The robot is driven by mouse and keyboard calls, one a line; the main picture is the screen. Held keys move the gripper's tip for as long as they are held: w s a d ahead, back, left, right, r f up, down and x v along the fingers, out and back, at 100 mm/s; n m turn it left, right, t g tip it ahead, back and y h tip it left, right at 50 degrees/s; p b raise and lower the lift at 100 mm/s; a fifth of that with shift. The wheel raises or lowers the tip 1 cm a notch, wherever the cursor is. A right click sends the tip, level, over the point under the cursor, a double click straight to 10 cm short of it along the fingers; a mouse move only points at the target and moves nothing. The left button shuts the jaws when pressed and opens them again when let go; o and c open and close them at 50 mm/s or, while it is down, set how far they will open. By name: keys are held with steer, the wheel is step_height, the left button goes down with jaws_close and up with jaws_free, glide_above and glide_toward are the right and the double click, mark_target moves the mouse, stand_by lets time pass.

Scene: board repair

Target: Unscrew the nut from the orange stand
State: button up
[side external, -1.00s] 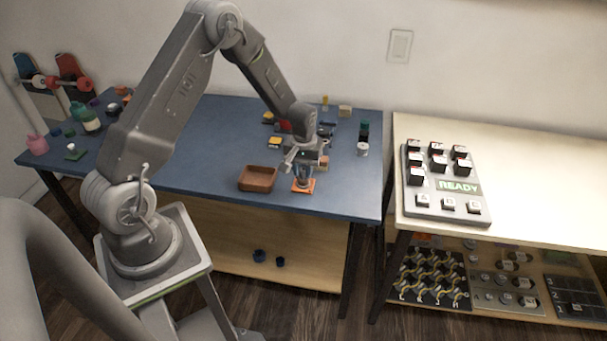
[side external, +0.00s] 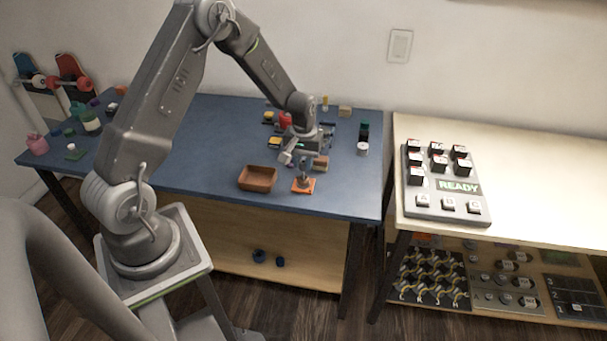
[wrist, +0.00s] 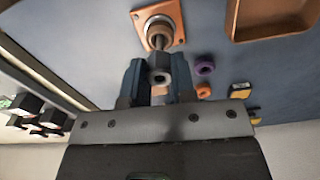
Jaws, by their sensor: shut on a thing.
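The orange stand (side external: 303,187) lies on the blue table near its front edge, with its upright threaded post showing bare. The stand (wrist: 143,22) also shows at the top of the wrist view, with its post (wrist: 158,38) pointing toward the camera. My gripper (side external: 298,156) is above the stand. In the wrist view my gripper (wrist: 157,68) is shut on a grey nut (wrist: 159,77), which sits between the fingertips with its hole visible. The nut appears clear of the post. In the side view the nut is too small to make out.
A brown tray (side external: 257,187) stands just left of the stand. A purple ring (wrist: 204,68), an orange ring (wrist: 204,90) and a yellow block (wrist: 240,90) lie nearby. Several small items sit behind my gripper. The table's left middle is clear.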

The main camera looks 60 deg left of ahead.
steer(key=shift+r, duration=0.95)
steer(key=shift+r, duration=0.1)
steer(key=s+a+r+n, duration=0.1)
steer(key=s+a, duration=0.5)
steer(key=a, duration=0.4)
steer(key=s+a+r, duration=0.1)
steer(key=s+a, duration=0.5)
steer(key=a, duration=0.5)
glide_above(269, 160)
step_height(269, 160, down, 7)
steer(key=shift+r, duration=0.1)
steer(key=shift+f, duration=2)
steer(key=shift+f, duration=0.1)
